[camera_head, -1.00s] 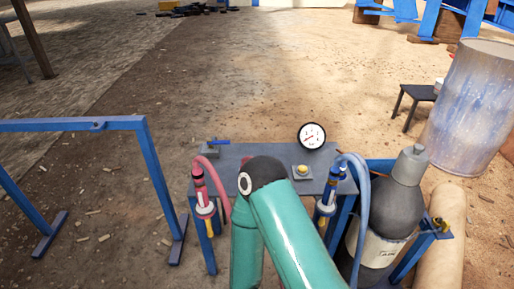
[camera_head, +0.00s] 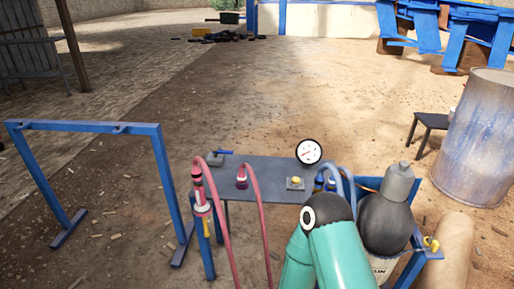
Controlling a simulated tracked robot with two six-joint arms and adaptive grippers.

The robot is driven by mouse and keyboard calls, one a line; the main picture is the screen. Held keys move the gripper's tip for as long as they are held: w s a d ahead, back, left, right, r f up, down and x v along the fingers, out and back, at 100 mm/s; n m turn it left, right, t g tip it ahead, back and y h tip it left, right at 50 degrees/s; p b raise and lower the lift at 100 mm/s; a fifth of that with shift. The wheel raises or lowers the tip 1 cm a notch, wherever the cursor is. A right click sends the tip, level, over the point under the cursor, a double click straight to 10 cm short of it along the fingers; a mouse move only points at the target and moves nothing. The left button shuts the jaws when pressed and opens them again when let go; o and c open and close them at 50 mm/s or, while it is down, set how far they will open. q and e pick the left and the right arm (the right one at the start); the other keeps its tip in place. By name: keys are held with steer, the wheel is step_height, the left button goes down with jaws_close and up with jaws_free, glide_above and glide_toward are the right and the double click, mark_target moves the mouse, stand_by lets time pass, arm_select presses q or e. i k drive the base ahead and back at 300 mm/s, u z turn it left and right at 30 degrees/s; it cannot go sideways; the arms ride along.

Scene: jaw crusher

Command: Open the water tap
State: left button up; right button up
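A small tap-like fitting with a blue lever (camera_head: 222,152) and a grey body (camera_head: 215,161) sits at the back left corner of the grey table (camera_head: 255,172). The lever points to the right, along the table's back edge. A yellow valve-like part (camera_head: 431,243) shows on the blue frame at the right; I cannot tell which of the two is the water tap. A teal link of my own arm comes in from the bottom right, over the table's front right side. Neither of my grippers is in view.
Two red hoses (camera_head: 264,215) hang at the table's front left. A round gauge (camera_head: 309,152) and a yellow button (camera_head: 296,182) are on the table. A dark gas bottle (camera_head: 387,222) stands right, a blue frame (camera_head: 84,127) left.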

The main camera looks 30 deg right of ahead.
mark_target(215, 152)
steer(key=z, duration=0.2)
steer(key=i, duration=0.95)
steer(key=z, duration=0.1)
